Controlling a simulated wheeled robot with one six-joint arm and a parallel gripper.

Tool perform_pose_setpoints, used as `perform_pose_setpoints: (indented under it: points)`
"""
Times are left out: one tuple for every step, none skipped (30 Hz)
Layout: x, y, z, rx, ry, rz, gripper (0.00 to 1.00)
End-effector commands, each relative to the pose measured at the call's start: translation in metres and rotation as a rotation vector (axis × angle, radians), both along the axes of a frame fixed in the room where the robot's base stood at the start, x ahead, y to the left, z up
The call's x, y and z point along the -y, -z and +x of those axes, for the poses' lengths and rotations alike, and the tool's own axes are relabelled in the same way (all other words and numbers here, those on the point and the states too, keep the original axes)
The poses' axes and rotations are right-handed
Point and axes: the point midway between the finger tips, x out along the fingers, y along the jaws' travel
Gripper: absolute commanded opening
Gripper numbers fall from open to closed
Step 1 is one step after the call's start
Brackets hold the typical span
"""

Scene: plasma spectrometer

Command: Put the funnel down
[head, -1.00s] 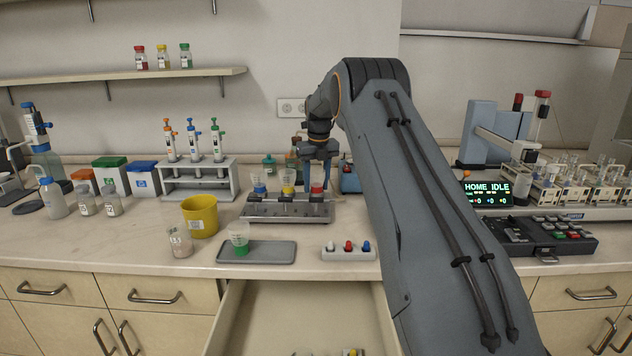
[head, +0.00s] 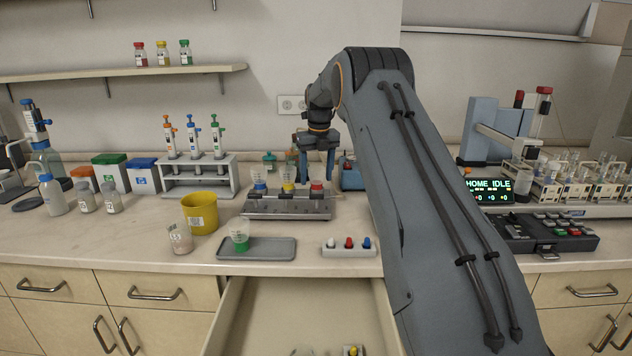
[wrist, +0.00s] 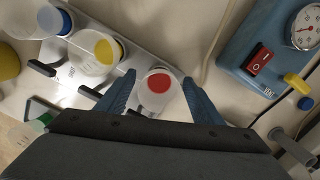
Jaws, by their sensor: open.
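A funnel with a red middle (head: 317,187) sits at the right end of the metal manifold (head: 287,211), upright as far as I can see. Funnels with a yellow middle (head: 288,187) and a blue middle (head: 260,188) stand to its left on the same manifold. My gripper (head: 317,175) points down just above the red funnel, open. In the wrist view its fingers (wrist: 160,80) stand either side of the red funnel (wrist: 158,84), with nothing visibly held. The palm edge hides the nearer part of that view.
A blue pump with a gauge (head: 351,178) stands right behind the manifold. A drawer (head: 290,310) is open below.

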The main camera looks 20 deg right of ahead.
Motion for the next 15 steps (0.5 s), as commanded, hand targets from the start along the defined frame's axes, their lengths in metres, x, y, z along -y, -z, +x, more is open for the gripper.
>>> perform_pose_setpoints:
  points:
    - [0.000, -0.010, 0.000, 0.005, 0.000, -0.001, 0.61]
    - [0.001, -0.016, 0.000, 0.005, 0.000, -0.001, 0.61]
    - [0.001, -0.025, -0.001, 0.006, 0.000, -0.001, 0.61]
    - [0.001, -0.031, -0.002, 0.005, 0.000, -0.001, 0.61]
    - [0.001, -0.037, -0.003, 0.004, 0.000, -0.001, 0.61]
    - [0.001, -0.045, -0.004, 0.004, 0.000, -0.001, 0.61]
    - [0.000, -0.051, -0.005, 0.004, 0.000, -0.001, 0.61]
    - [0.001, -0.057, -0.006, 0.004, 0.000, -0.001, 0.61]
    - [0.000, -0.064, -0.007, 0.003, 0.000, -0.001, 0.61]
    - [0.000, -0.069, -0.007, 0.003, 0.000, -0.001, 0.61]
    - [0.000, -0.074, -0.008, 0.003, 0.000, -0.001, 0.61]
    - [0.000, -0.080, -0.009, 0.003, 0.000, -0.001, 0.61]
    - [0.000, -0.084, -0.009, 0.003, 0.000, -0.001, 0.61]
    - [0.000, -0.087, -0.010, 0.002, 0.000, -0.001, 0.61]
    - [0.000, -0.090, -0.010, 0.001, 0.000, 0.000, 0.61]
